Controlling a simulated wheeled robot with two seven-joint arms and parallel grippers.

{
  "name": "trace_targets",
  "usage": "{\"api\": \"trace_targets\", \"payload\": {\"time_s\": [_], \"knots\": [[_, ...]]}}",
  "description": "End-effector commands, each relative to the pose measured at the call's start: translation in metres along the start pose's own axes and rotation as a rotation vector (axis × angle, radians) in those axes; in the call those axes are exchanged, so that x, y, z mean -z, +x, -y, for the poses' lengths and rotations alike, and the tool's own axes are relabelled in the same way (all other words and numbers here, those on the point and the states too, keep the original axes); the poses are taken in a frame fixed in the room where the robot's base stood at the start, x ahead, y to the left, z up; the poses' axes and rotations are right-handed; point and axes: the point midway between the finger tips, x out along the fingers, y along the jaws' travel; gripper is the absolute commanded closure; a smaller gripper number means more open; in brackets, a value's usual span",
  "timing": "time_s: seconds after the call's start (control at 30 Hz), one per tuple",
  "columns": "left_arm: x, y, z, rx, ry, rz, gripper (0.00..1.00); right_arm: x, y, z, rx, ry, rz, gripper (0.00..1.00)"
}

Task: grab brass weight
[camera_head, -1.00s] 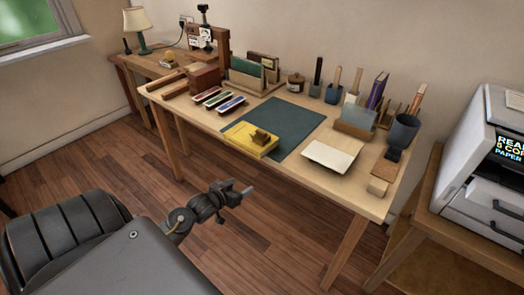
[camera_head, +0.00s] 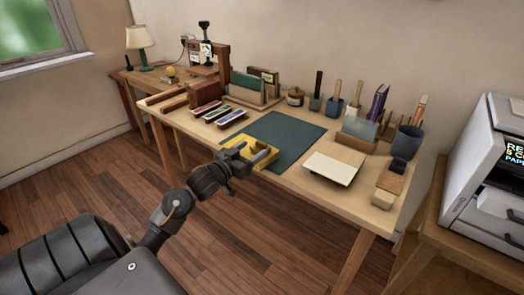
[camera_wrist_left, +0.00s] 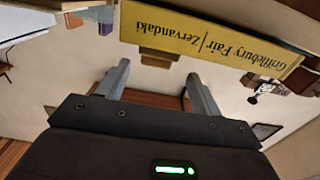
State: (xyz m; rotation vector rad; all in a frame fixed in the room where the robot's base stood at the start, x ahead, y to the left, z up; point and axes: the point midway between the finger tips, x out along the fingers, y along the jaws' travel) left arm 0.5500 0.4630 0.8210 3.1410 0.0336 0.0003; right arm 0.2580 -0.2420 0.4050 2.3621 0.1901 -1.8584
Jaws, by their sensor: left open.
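The brass weight (camera_wrist_left: 158,56) shows in the wrist view as a small stepped brown-gold block against the yellow book (camera_wrist_left: 215,40), whose spine lettering appears upside down. In the head view the yellow book (camera_head: 234,142) lies at the desk's front edge, partly covered by my left gripper (camera_head: 257,153), which largely hides the weight there. My left gripper is open. In the wrist view its two fingers (camera_wrist_left: 158,78) stand on either side of the weight's line, with the weight beyond their tips and nothing between them. My right gripper is not in view.
A dark green mat (camera_head: 287,138) lies behind the book, and a cream pad (camera_head: 332,167) lies to the right. A printer (camera_head: 490,165) is at the right. The floor before the desk is open.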

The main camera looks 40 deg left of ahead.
Motion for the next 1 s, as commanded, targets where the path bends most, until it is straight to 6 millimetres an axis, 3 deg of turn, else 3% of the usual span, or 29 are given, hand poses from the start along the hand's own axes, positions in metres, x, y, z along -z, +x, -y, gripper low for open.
{"api": "trace_targets", "payload": {"time_s": [0.17, 0.5, 0.8, 1.0], "knots": [[0.0, 0.004, 0.0, 0.0, 0.0, 0.0, 0.35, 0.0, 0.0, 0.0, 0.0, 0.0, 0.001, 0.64], [0.004, 0.048, -0.005, 0.001, -0.001, 0.0, 0.35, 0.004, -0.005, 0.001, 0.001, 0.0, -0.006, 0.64], [0.004, 0.054, -0.005, 0.001, 0.001, 0.001, 0.35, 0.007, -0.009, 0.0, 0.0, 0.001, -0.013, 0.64], [0.004, 0.054, -0.006, 0.0, 0.001, 0.001, 0.58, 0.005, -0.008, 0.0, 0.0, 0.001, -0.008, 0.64]]}}
